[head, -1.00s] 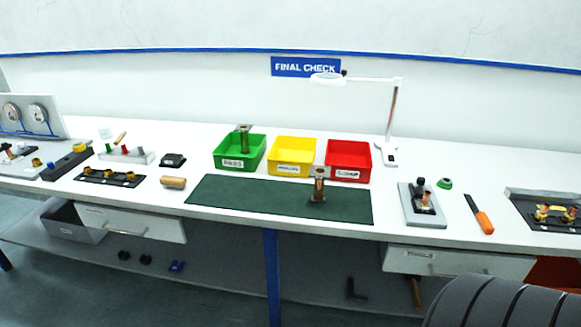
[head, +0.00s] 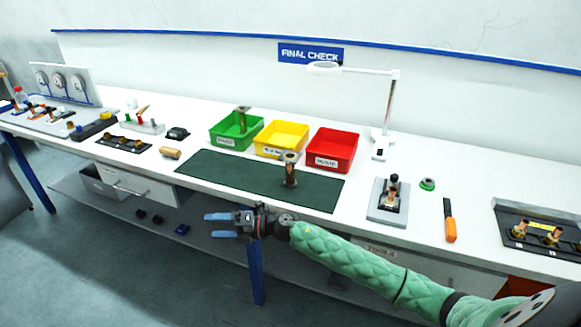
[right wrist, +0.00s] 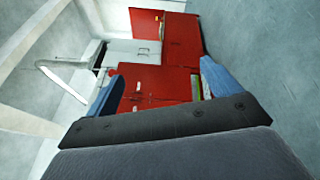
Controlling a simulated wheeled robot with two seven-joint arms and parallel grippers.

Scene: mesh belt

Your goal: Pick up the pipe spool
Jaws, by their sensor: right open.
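A pipe spool (head: 290,172), a short brownish tube with a grey flange on top, stands upright on the dark green mat (head: 225,172). A similar flanged piece (head: 242,117) stands in the green bin. My right gripper (head: 211,226) is open and empty in front of the bench, to the left of and nearer than the spool on the mat. Its blue fingers point left, away from the spool. In the right wrist view the open fingers (right wrist: 160,88) have no part between them. My left gripper is not in view.
Green (head: 228,143), yellow (head: 270,150) and red (head: 322,163) bins stand behind the mat. A white lamp (head: 389,115) rises behind right. A grey fixture (head: 386,213) and orange-handled tool (head: 450,229) lie right. Red cabinets (right wrist: 150,85) show in the wrist view.

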